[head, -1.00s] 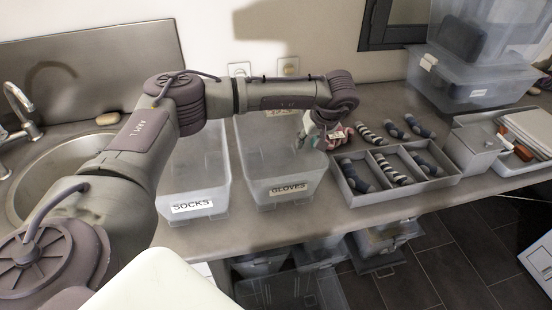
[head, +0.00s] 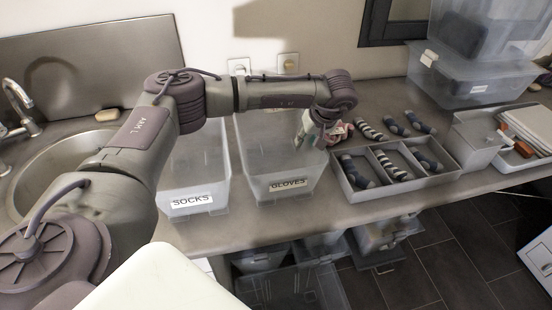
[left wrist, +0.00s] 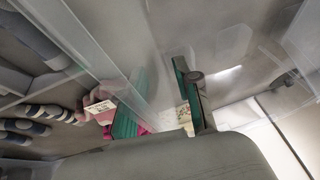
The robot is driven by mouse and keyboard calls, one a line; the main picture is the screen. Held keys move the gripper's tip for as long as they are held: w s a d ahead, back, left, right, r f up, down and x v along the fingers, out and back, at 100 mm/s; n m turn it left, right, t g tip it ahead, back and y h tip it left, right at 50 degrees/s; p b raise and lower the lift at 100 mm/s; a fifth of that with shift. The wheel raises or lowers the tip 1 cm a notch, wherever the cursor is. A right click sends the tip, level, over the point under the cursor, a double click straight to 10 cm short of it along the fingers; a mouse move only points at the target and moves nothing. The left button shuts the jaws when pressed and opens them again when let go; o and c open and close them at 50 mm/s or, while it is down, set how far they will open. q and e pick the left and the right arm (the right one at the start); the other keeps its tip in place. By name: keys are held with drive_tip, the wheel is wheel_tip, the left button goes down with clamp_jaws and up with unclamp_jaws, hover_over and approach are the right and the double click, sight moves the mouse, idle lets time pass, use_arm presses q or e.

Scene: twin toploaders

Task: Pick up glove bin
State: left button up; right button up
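The glove bin (head: 283,160) is a translucent box with a "GLOVES" label on its front, standing on the counter right of the matching socks bin (head: 195,165). My left gripper (head: 318,132) is at the glove bin's right rim, pointing down. In the left wrist view my left gripper (left wrist: 162,105) shows two green-padded fingers spread apart, with a clear bin wall (left wrist: 100,60) running close to them. Whether the fingers touch the wall cannot be told. A pink and grey glove (head: 341,131) with a tag lies right of the bin, partly hidden by the gripper. My right gripper is not in view.
A grey divided tray (head: 395,197) with striped socks stands right of the glove bin, and several socks lie behind it. Clear lidded boxes (head: 470,80) stand at the back right. A sink (head: 60,160) is on the left. More clear containers (head: 300,285) are below the counter.

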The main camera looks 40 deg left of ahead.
use_arm(q)
clamp_jaws()
drive_tip(key=shift+r, duration=0.1)
idle(0.4)
